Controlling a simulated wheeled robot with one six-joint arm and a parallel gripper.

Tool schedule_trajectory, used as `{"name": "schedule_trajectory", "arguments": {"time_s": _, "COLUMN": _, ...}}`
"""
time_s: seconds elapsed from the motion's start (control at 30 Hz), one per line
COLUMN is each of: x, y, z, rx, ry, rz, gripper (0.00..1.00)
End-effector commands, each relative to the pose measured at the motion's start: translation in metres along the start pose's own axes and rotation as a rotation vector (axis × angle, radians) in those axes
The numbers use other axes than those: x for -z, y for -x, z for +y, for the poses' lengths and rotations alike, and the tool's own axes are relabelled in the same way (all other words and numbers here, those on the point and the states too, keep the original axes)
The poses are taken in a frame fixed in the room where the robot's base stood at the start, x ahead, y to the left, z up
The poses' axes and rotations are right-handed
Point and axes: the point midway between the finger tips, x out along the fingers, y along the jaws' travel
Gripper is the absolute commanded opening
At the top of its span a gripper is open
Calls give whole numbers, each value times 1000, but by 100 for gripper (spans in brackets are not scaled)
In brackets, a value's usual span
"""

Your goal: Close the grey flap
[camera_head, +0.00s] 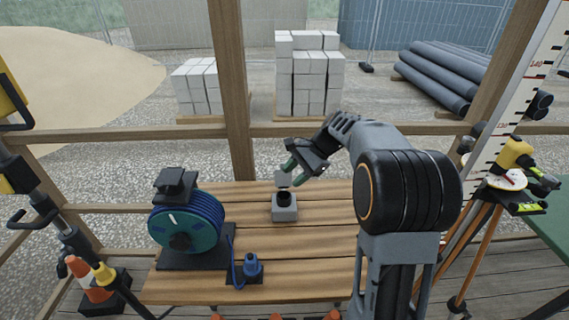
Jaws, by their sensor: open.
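The grey flap (282,179) stands raised at the back of a small grey socket box (285,213) on the wooden table. The box's round dark opening is uncovered and faces up. My gripper (291,174) is open, with green fingertips, just above and behind the box, close to the flap's upper right part. One finger overlaps the flap in the picture; I cannot tell whether they touch. My arm comes in from the right.
A blue cable reel (187,225) stands on a dark base at the table's left. A blue plug (252,267) with its cable sits on a dark pad at the front. The wooden table (315,250) is clear right of the box. A timber post (232,90) rises behind.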

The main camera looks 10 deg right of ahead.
Motion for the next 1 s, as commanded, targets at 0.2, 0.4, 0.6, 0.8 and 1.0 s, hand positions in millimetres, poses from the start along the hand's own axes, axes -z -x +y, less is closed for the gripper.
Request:
{"name": "schedule_trajectory", "arguments": {"time_s": 0.2, "x": 59, "y": 3, "z": -43, "rx": 96, "ry": -315, "rz": -238, "gripper": 43}}
{"name": "schedule_trajectory", "arguments": {"time_s": 0.4, "x": 115, "y": 6, "z": -62, "rx": 160, "ry": -551, "rz": -470, "gripper": 43}}
{"name": "schedule_trajectory", "arguments": {"time_s": 0.6, "x": 163, "y": 9, "z": -62, "rx": 194, "ry": -712, "rz": -680, "gripper": 43}}
{"name": "schedule_trajectory", "arguments": {"time_s": 0.8, "x": 194, "y": 10, "z": -53, "rx": 205, "ry": -799, "rz": -826, "gripper": 43}}
{"name": "schedule_trajectory", "arguments": {"time_s": 1.0, "x": 208, "y": 10, "z": -46, "rx": 206, "ry": -834, "rz": -899, "gripper": 43}}
